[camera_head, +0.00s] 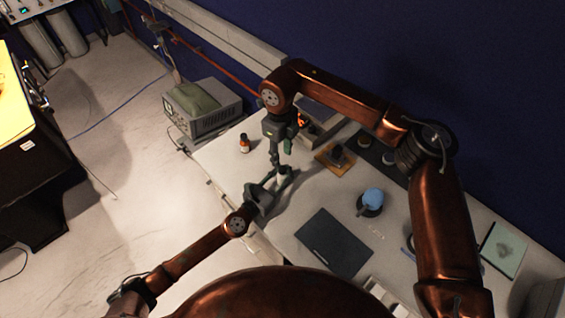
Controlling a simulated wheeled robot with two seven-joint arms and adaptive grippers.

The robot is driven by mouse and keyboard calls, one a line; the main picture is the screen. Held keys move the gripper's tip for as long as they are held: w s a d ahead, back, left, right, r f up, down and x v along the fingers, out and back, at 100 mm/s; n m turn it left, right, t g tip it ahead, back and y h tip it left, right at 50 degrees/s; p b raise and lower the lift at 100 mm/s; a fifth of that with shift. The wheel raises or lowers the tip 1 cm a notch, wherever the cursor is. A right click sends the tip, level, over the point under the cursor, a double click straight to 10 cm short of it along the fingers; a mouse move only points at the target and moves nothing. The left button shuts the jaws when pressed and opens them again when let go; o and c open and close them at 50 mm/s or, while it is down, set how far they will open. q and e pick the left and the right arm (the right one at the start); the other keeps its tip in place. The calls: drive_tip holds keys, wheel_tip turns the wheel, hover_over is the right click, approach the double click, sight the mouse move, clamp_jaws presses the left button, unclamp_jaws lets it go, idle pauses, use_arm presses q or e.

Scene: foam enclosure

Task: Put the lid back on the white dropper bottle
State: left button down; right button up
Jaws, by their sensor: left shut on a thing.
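My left gripper (280,178) reaches in from the lower left over the white table. It is shut on a small pale thing that looks like the white dropper bottle (284,169), mostly hidden by the fingers. My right gripper (280,158) points down right above the left one, its tips close to the bottle's top. At this size I cannot tell whether its fingers are shut or hold the lid. I cannot make out the lid separately.
A brown bottle (244,143) stands on the table left of the grippers. A dark mat (333,243), a blue round thing (372,197) on a dark base and an orange-brown board (328,160) lie to the right. A grey instrument (203,108) stands behind left.

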wheel_tip(320, 180, up, 5)
drive_tip(key=shift+r, duration=0.1)
idle(0.3)
use_arm(q)
drive_tip(key=c, duration=1.5)
unclamp_jaws()
drive_tip(key=v, duration=1.2)
